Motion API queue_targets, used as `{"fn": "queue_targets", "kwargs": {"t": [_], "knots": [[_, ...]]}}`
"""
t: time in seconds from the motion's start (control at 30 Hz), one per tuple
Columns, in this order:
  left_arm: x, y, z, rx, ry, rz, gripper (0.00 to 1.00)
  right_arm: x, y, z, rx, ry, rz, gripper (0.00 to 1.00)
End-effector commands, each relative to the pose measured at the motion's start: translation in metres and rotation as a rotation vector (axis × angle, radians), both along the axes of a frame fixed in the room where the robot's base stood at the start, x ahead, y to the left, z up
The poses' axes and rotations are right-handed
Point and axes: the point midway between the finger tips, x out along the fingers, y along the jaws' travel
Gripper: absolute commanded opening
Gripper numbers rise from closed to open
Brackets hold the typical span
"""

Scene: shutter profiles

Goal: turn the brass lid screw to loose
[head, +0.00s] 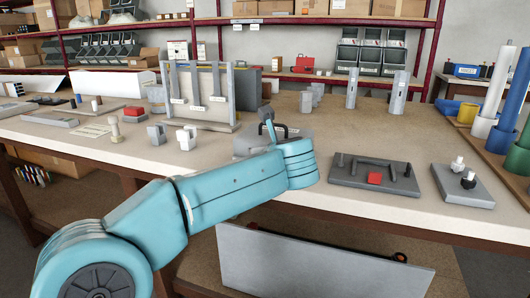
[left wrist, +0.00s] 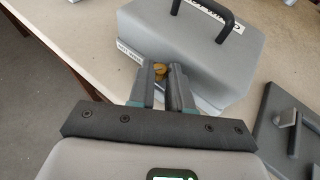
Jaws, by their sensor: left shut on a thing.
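The brass lid screw (left wrist: 160,69) shows in the left wrist view at the near end of a grey box. My left gripper (left wrist: 162,77) is shut on it, one finger on each side, and the fingers cover most of the screw. The grey box (left wrist: 220,75) has a black carrying handle (left wrist: 205,8) on top and lettering along its lid edge. In the head view the box (head: 246,142) stands on the bench, partly hidden behind my left arm. The screw and fingertips are hidden there. My right gripper is in neither view.
An upright frame with hanging profiles (head: 200,95) stands behind.

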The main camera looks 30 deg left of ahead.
Motion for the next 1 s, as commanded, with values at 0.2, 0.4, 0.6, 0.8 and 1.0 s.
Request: {"fn": "queue_targets", "kwargs": {"t": [0.2,0.4,0.6,0.8,1.0], "knots": [[0.000,-0.001,-0.003,-0.002,0.006,0.004,0.00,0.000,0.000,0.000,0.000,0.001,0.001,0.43],[0.000,-0.001,-0.003,-0.002,0.006,0.004,0.00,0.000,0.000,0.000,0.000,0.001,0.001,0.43],[0.000,-0.001,-0.002,-0.001,0.003,0.004,0.29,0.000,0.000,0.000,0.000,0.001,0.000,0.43],[-0.003,-0.004,0.002,-0.001,0.001,0.003,0.29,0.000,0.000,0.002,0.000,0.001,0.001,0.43],[-0.027,-0.030,0.020,0.000,-0.001,-0.001,0.29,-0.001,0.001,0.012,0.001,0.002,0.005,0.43]]}}
